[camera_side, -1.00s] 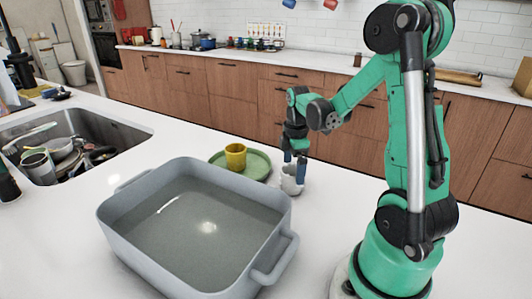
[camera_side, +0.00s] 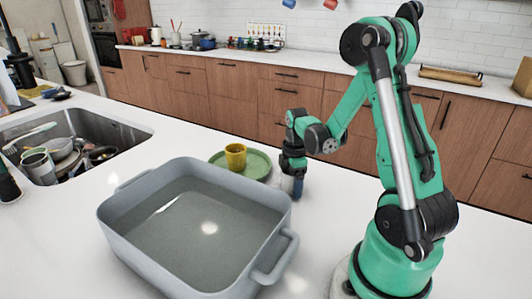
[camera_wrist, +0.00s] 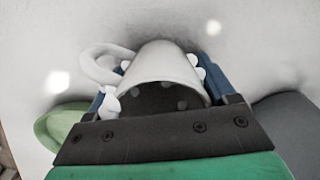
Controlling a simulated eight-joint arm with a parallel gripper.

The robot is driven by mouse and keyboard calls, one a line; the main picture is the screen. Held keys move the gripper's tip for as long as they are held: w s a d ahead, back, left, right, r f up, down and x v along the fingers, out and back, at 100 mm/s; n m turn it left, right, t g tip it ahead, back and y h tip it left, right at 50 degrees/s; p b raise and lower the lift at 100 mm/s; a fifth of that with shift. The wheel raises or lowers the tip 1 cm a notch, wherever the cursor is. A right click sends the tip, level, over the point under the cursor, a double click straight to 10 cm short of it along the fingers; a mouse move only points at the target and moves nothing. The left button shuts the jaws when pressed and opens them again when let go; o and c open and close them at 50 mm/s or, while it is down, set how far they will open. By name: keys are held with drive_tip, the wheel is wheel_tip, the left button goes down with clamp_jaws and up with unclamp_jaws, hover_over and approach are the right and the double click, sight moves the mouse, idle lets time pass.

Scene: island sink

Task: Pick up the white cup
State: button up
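The white cup (camera_wrist: 165,68) shows in the wrist view between the two blue fingers of my gripper (camera_wrist: 158,85), its dark opening toward the camera. Its looped handle (camera_wrist: 97,66) sticks out on the left. The white finger pads lie close along both sides of the cup. I cannot tell whether they press on it. In the side view my gripper (camera_side: 292,184) is low at the counter, right of the green plate, and the cup is almost wholly hidden by it.
A yellow cup (camera_side: 235,157) stands on the green plate (camera_side: 258,168), just left of my gripper. A large grey basin (camera_side: 195,225) stands in front. A sink (camera_side: 110,130) with dishes is at the left. The white counter (camera_side: 335,200) is clear to the right.

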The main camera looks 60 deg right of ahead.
drive_tip(key=shift+c, duration=0.5)
